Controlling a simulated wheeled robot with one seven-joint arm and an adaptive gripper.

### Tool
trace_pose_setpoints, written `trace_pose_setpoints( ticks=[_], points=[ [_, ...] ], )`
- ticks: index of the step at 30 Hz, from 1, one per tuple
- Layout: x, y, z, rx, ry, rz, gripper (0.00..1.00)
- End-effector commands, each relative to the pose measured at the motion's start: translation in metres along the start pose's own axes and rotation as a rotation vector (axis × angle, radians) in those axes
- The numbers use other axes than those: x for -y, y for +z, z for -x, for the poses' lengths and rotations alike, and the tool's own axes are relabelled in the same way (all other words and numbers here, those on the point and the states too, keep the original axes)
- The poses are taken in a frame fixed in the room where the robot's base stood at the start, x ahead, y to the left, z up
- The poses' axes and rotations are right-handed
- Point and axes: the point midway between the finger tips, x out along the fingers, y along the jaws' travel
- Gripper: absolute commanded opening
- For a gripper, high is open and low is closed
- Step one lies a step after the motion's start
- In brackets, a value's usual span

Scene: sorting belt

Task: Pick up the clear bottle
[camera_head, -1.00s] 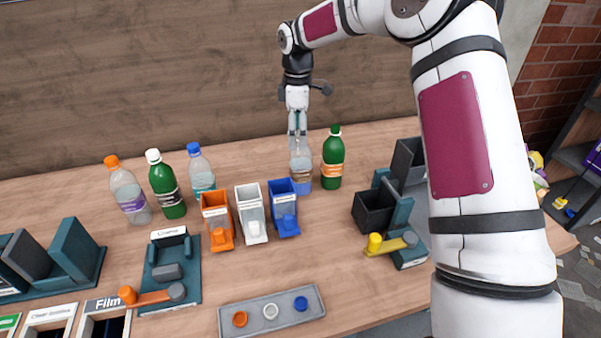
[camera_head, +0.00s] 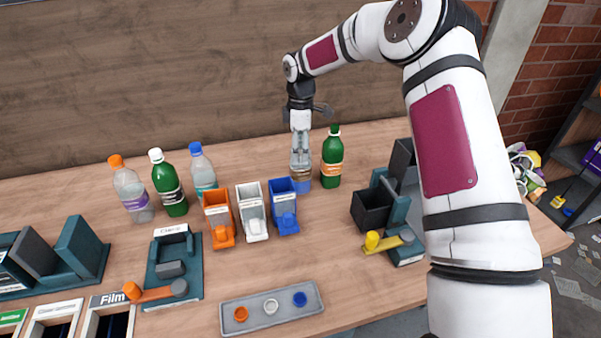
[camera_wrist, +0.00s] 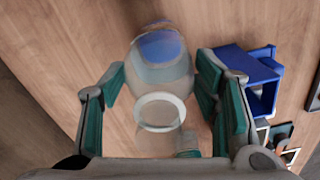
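A clear bottle (camera_head: 301,174) stands on the table below my gripper, left of the green bottle. In the wrist view the clear bottle (camera_wrist: 158,78) lies between my fingers, with a white ring at the near end and blue at the far end. My gripper (camera_head: 300,158) points down over its upper part. In the wrist view my gripper (camera_wrist: 160,72) is open, with teal-padded fingers on both sides and a gap visible at left. The bottle's top is partly hidden by the fingers in the head view.
A green bottle (camera_head: 332,160) stands close at right. Blue (camera_head: 282,204), white (camera_head: 252,212) and orange (camera_head: 219,218) bins stand in front. Several bottles stand at left, including one with a blue cap (camera_head: 202,170). A grey tray (camera_head: 258,323) lies at the front.

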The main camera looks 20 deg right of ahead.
Motion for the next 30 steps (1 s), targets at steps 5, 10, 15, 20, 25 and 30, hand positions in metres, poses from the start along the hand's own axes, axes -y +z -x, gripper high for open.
trace_pose_setpoints(
  ticks=[5, 10, 15, 20, 25, 30],
  points=[
    [0.000, 0.000, 0.000, 0.000, 0.000, 0.000, 0.07],
    [0.000, 0.000, 0.000, 0.000, 0.000, 0.000, 0.07],
    [-0.001, 0.000, 0.010, 0.001, 0.002, 0.000, 0.07],
    [-0.002, 0.000, 0.037, 0.000, 0.005, -0.001, 0.07],
    [-0.002, 0.000, 0.070, 0.000, 0.005, -0.001, 0.07],
    [0.000, 0.000, 0.093, 0.001, 0.002, 0.001, 0.07]
  ],
)
